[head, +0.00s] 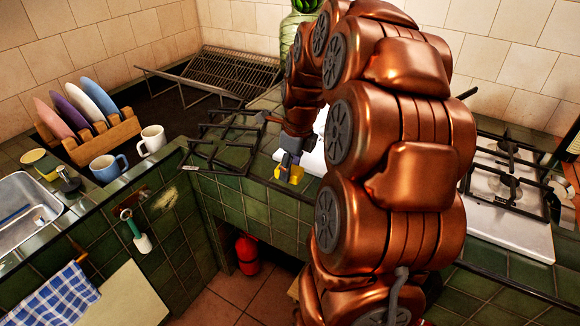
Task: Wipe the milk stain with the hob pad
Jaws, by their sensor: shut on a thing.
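My gripper (289,163) is in the head view, at the end of my copper-coloured arm, over the green tiled counter by the front edge. It is shut on a small yellow pad, which I take to be the hob pad (296,177). I cannot tell whether the pad touches the counter. I cannot make out a milk stain; my arm covers much of the counter and hob.
A black pan grate (225,142) lies left of my gripper. A wire rack (228,75) stands behind. Blue (108,167) and white (151,140) mugs, a plate rack (104,138) and a sink (22,208) are left. A hob (505,205) is right. A red extinguisher (247,253) stands below.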

